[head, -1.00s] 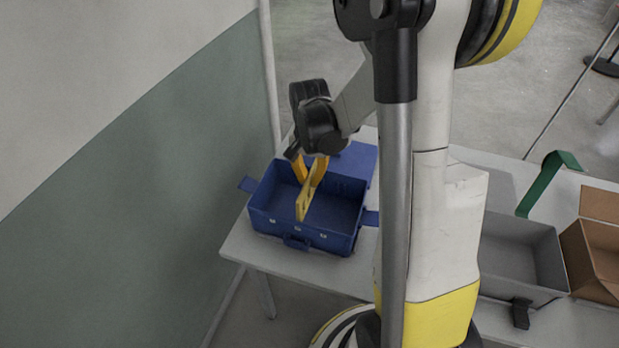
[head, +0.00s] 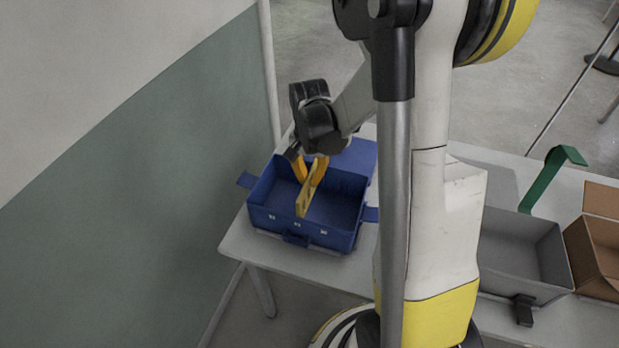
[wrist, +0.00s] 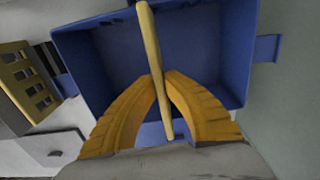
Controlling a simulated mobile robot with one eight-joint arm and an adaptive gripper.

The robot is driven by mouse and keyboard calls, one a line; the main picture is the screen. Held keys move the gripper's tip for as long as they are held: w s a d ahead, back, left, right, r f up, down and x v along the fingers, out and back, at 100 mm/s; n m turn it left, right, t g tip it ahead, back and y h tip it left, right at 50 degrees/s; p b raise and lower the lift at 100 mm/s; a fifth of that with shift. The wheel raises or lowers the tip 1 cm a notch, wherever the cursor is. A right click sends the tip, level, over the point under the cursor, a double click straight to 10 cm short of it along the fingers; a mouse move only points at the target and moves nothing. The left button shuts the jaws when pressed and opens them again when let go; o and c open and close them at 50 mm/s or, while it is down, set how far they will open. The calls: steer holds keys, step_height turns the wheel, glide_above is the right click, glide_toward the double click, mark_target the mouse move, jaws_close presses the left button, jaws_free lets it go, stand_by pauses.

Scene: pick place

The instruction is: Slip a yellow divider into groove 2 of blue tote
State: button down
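The blue tote (head: 338,237) stands open at the left end of the table, and its wall also shows in the wrist view (wrist: 240,55). My gripper (head: 308,172), with orange-yellow fingers, is shut on a yellow divider (head: 304,203). In the wrist view the fingers (wrist: 160,88) pinch the thin divider (wrist: 150,45) from both sides, and it stands edge-on over the tote interior.
A grey bin (head: 512,238) and a cardboard box (head: 603,235) stand on the right of the table (head: 236,240). A green bracket-like piece (head: 548,180) rises behind the bin. A wall (head: 130,200) is close left of the tote. A yellow slotted thing (wrist: 32,85) shows in the wrist view.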

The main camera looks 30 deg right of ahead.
steer(key=shift+f+b, duration=0.3)
steer(key=shift+f, duration=0.05)
steer(key=shift+f+b, duration=0.3)
steer(key=shift+f, duration=0.05)
steer(key=shift+f+b, duration=0.6)
steer(key=shift+f, duration=0.1)
steer(key=c, duration=1.5)
jaws_free()
steer(key=shift+c, duration=0.2)
steer(key=shift+c, duration=1.4)
steer(key=shift+r, duration=0.15)
